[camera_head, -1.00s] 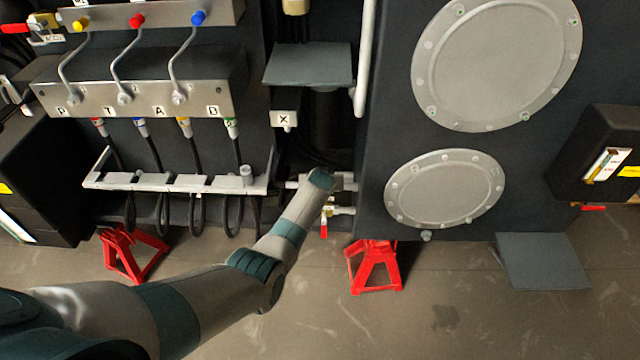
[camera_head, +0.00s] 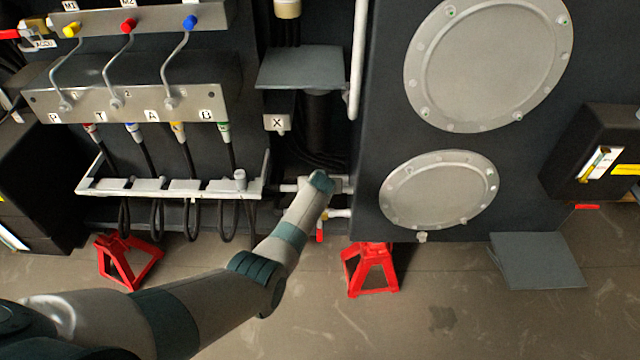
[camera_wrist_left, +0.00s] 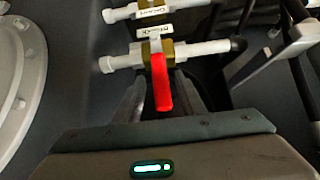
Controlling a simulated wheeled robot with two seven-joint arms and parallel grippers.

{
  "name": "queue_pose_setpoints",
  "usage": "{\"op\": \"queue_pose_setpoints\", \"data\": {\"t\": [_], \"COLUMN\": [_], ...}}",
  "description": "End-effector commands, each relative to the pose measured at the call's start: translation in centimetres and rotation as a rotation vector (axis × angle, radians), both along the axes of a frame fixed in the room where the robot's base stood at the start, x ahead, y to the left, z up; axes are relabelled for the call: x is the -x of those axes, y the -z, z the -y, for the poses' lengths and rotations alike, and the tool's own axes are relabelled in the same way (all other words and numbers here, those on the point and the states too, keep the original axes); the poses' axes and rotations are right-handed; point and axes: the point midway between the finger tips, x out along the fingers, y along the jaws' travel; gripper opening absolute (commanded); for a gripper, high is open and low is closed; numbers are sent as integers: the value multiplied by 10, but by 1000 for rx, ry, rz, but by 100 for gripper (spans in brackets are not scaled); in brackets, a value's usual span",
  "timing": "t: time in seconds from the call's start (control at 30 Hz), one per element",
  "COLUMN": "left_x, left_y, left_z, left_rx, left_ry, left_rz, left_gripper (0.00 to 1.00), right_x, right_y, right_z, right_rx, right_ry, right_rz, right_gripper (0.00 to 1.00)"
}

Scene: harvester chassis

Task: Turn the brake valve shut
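A red valve handle (camera_wrist_left: 161,82) on a brass body sits on a white pipe (camera_wrist_left: 207,47) in the left wrist view. The handle lies across the pipe's line, pointing toward my gripper. A small label beside it is too small to read surely. My left gripper (camera_wrist_left: 157,100) is open, one dark finger on each side of the handle; contact cannot be told. In the head view my left forearm and wrist hide this valve. A second labelled valve (camera_wrist_left: 157,12) lies beyond it; a red handle (camera_head: 320,234) shows below my wrist in the head view. My right gripper is out of view.
A pale hose rail (camera_head: 170,187) is left of my wrist. A red stand (camera_head: 370,270) is below and right. A dark panel with round covers (camera_head: 438,190) stands right. In the wrist view, grey bars and dark hoses (camera_wrist_left: 290,45) are close on the right.

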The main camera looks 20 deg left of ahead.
Motion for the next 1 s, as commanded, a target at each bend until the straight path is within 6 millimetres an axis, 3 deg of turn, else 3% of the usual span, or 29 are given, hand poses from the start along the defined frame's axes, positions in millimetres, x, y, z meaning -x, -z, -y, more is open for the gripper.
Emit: {"op": "queue_pose_setpoints", "data": {"t": [0.43, 1.0], "left_x": [12, 56], "left_y": [-12, -58], "left_z": [4, 18], "left_rx": [1, 2], "left_ry": [-1, -1], "left_rz": [0, 2], "left_gripper": [37, 37], "right_x": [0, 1], "right_y": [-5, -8], "right_z": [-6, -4], "right_rx": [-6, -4], "right_ry": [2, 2], "right_rz": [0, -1], "right_gripper": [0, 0]}}
